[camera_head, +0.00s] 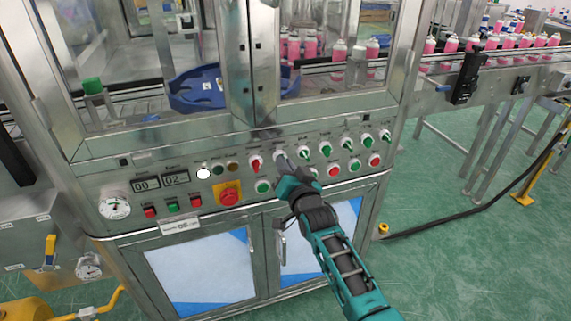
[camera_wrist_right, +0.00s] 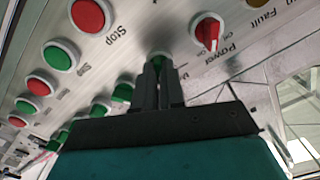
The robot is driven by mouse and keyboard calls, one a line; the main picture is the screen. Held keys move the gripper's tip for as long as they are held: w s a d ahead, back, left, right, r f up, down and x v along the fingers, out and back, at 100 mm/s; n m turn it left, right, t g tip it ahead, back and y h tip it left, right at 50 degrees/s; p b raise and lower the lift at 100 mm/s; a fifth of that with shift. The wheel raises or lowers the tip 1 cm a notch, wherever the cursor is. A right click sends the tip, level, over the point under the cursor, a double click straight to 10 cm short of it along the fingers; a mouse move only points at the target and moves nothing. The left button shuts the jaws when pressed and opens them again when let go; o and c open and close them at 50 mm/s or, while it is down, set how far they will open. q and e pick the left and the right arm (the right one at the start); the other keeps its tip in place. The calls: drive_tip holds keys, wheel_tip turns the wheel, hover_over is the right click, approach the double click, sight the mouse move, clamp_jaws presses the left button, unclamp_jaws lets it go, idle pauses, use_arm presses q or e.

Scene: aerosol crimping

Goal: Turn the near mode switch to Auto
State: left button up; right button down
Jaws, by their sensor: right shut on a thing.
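My right gripper (camera_head: 283,162) reaches up to the machine's control panel in the head view and is shut on a switch knob just right of the red power switch (camera_head: 255,163). In the right wrist view the two fingers (camera_wrist_right: 158,80) are closed around this mode switch (camera_wrist_right: 159,57), and only its top edge with a little green shows. Its label and pointer direction are mostly hidden by the fingers. The red power switch (camera_wrist_right: 208,30) stands beside it, apart from the gripper. My left gripper is not in view.
Green switches (camera_head: 325,150) continue to the right on the panel. Green and red push buttons (camera_head: 333,171) sit below them. A red emergency stop (camera_head: 229,196) on a yellow plate is lower left.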

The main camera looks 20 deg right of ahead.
idle(0.6)
drive_tip(key=c, duration=1.2)
unclamp_jaws()
drive_tip(key=shift+s, duration=0.1)
drive_tip(key=s, duration=0.4)
drive_tip(key=s+p, duration=0.1)
drive_tip(key=s, duration=0.3)
drive_tip(key=s+p, duration=0.1)
drive_tip(key=s, duration=0.3)
drive_tip(key=shift+s+d, duration=0.25)
drive_tip(key=shift+s, duration=0.1)
